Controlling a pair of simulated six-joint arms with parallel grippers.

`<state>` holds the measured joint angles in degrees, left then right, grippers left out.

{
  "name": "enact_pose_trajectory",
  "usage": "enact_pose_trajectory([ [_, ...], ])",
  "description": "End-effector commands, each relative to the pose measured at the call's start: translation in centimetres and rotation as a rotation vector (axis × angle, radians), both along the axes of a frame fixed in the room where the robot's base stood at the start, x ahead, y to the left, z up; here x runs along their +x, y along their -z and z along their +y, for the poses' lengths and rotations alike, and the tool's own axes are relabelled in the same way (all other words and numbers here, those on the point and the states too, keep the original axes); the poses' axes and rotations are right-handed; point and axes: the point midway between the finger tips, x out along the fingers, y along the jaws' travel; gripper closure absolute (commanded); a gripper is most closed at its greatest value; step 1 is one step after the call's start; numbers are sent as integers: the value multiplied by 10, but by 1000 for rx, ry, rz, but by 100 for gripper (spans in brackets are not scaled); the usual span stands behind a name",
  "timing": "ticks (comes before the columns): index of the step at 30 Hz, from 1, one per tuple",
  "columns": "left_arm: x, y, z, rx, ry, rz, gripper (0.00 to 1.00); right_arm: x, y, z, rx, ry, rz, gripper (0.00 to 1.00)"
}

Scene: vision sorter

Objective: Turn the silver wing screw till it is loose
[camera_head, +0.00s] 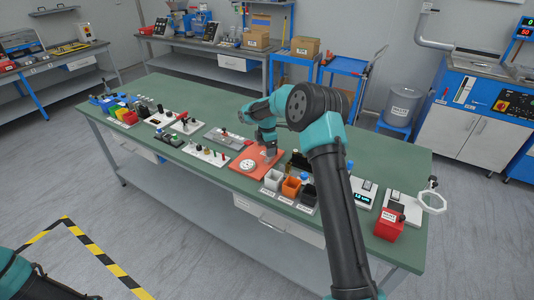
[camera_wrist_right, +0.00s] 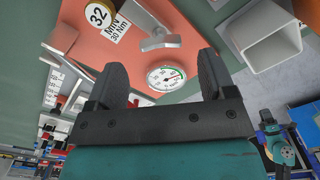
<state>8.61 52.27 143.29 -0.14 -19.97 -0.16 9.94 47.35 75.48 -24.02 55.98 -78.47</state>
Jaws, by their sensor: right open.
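The silver wing screw (camera_wrist_right: 160,36) shows in the right wrist view, on an orange-red plate (camera_wrist_right: 190,12), with its flat wings spread. A small round dial (camera_wrist_right: 167,78) with a green arc lies beside it, and a yellow-and-white disc labelled 32 and 30 Nm (camera_wrist_right: 103,18) is to its left. My right gripper (camera_wrist_right: 160,64) is open, with nothing between its fingers; the screw appears just beyond the fingertips. In the head view my right gripper (camera_head: 268,147) is over the orange-red plate (camera_head: 240,169), and the screw cannot be made out. My left gripper is out of view.
A white bin (camera_head: 273,180), an orange bin (camera_head: 291,187) and a black bin (camera_head: 308,194) stand right of the plate on the green table (camera_head: 210,102). A grey fixture board (camera_head: 228,138) lies left of it. A red box (camera_head: 389,224) stands near the right end.

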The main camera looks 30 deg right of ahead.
Motion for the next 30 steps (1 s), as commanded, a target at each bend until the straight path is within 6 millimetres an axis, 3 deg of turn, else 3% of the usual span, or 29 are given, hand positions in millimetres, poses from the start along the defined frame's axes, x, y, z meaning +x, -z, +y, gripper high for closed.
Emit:
enact_pose_trajectory([
  [18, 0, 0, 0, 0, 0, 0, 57, 0, -116, 0, 0, 0, -1, 23],
  [24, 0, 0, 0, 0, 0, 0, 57, 0, -131, 0, 0, -1, 1, 23],
  [30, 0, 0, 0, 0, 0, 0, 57, 0, -132, 0, 0, -1, 2, 23],
])
